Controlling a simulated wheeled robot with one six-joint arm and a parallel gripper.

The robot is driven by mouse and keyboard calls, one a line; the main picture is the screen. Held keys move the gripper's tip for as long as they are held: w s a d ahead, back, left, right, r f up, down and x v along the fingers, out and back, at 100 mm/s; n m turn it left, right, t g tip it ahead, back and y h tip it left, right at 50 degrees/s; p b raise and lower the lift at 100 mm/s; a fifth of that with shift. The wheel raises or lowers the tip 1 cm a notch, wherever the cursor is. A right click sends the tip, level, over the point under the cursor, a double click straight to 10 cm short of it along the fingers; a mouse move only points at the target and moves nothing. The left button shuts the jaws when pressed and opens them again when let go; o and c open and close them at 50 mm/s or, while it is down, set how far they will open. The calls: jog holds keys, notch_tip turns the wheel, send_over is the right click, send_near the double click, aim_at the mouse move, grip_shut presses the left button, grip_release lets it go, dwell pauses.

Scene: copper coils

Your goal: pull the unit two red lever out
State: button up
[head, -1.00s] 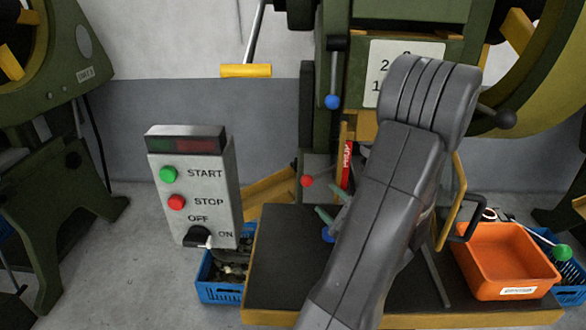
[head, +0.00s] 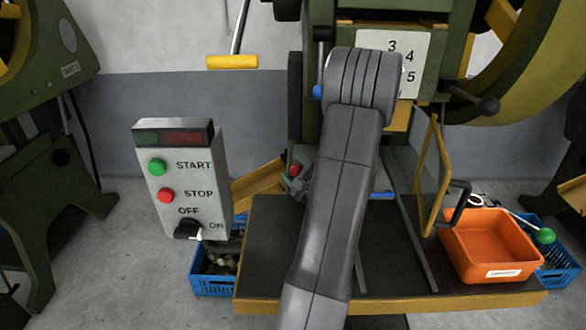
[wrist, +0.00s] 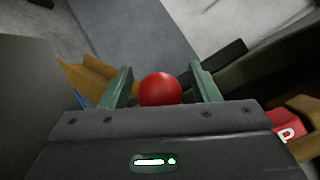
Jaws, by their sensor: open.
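The red lever's round knob (wrist: 161,89) shows in the wrist view, between the two green fingers of my gripper (wrist: 162,88). The fingers stand apart on either side of the knob, with a gap on both sides. In the head view a small part of the red knob (head: 294,170) shows just left of my arm, at the front of the green press. My arm covers most of the gripper there, and the lever's shaft is hidden.
A control box (head: 182,180) with START and STOP buttons stands at the left. A yellow-framed guard (head: 433,175) and an orange bin (head: 489,246) are at the right. The press table (head: 264,262) lies below my arm. A yellow-handled lever (head: 232,62) hangs above left.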

grip_shut()
jog(key=shift+a+f+b, duration=0.15)
jog(key=shift+a+b, duration=0.1)
jog(key=shift+b, duration=0.15)
jog(key=a+b, duration=0.3)
jog(key=a, duration=0.1)
jog(key=shift+a, duration=0.35)
grip_release()
jog(key=shift+a, duration=0.2)
